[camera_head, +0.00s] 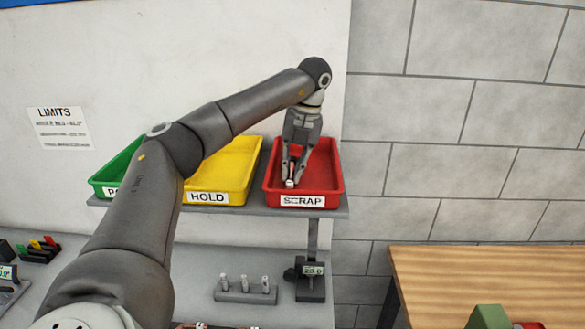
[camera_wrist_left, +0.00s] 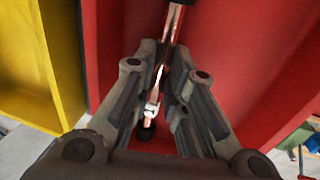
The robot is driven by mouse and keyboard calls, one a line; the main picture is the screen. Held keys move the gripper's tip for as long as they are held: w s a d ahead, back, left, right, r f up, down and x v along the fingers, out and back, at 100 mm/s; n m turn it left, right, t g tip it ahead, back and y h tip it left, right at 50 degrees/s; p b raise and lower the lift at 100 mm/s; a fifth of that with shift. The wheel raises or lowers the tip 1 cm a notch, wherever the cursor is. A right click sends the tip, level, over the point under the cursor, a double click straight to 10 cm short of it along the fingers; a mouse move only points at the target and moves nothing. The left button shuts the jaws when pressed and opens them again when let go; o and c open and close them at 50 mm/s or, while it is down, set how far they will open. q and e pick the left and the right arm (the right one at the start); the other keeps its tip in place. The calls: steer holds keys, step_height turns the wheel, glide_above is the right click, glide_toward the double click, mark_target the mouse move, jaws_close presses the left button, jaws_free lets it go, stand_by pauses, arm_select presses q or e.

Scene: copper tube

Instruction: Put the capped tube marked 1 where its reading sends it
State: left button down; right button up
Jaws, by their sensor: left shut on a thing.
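My left gripper (camera_head: 292,178) is inside the outline of the red SCRAP tray (camera_head: 328,172), pointing down into it. It is shut on a copper tube (camera_head: 291,169), whose pale end shows between the fingertips. In the left wrist view the copper tube (camera_wrist_left: 163,68) runs lengthwise between the fingers, with a dark cap at each end and red tray surface behind it. I cannot read its mark, nor tell whether it touches the tray floor. The yellow HOLD tray (camera_head: 233,165) and the green tray (camera_head: 116,172) stand to the left; my arm partly covers them. My right gripper is not in view.
Below the shelf (camera_head: 335,208), a grey rack (camera_head: 246,293) holds several small tubes beside a gauge (camera_head: 311,278) with a small display. A LIMITS sheet (camera_head: 59,127) hangs on the wall, its lines too small to read. A wooden table (camera_head: 480,273) stands at right.

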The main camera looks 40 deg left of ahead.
arm_select(q)
steer(key=shift+s+d+f, duration=0.1)
steer(key=shift+d, duration=0.05)
steer(key=c, duration=1.5)
jaws_free()
steer(key=shift+o, duration=0.2)
step_height(320, 180, up, 12)
steer(key=w+d, duration=0.1)
steer(key=shift+w+d, duration=0.3)
steer(key=shift+d, duration=0.05)
